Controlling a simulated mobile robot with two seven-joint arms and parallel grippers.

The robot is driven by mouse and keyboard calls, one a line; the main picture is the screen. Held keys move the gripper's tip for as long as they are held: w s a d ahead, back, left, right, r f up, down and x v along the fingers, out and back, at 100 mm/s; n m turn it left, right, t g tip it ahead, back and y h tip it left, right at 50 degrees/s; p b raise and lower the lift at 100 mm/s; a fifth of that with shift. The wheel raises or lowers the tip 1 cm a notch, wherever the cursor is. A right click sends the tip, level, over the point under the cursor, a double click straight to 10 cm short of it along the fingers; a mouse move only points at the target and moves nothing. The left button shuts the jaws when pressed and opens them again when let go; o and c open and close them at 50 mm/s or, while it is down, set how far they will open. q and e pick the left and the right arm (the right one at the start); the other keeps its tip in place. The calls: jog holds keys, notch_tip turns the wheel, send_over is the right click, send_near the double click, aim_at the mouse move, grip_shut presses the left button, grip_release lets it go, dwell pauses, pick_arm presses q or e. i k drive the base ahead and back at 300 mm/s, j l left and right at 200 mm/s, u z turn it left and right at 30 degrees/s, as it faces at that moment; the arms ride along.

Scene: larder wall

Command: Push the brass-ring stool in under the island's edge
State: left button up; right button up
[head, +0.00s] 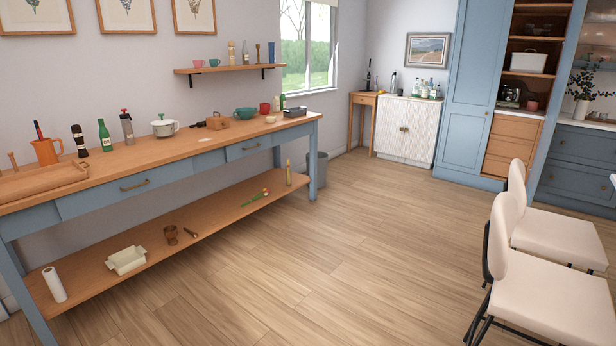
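Two cream padded seats with backs and dark thin legs stand at the right edge of the head view. The nearer seat (548,295) is cut off by the bottom and right of the picture. The farther seat (560,238) stands just behind it, partly covered by the nearer backrest. I see no brass ring on either, and their lower legs are mostly out of view. A small pale edge (613,180) shows at the far right; I cannot tell if it is the island. Neither of my grippers is in view.
A long blue workbench (190,172) with a wooden top and lower shelf runs along the left wall. A grey bin (318,170) stands at its far end. A white cabinet (407,130) and blue larder cupboards (468,95) line the back. The wooden floor between is clear.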

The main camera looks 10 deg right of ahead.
aim_at(571, 241)
jog(key=i+l+z, duration=0.15)
jog(key=i+z, duration=0.35)
jog(key=i, duration=0.35)
jog(key=i+j+z, duration=0.2)
jog(key=i+z, duration=0.25)
jog(key=i, duration=0.4)
jog(key=i+z, duration=0.15)
jog(key=i, duration=0.35)
jog(key=i+z, duration=0.15)
jog(key=i, duration=0.4)
jog(key=i+j+z, duration=0.15)
jog(key=i, duration=0.35)
jog(key=i+z, duration=0.45)
jog(key=i+j+z, duration=0.1)
jog(key=z, duration=0.3)
jog(key=i+j+z, duration=0.3)
jog(key=z, duration=0.15)
jog(key=i+j+z, duration=0.4)
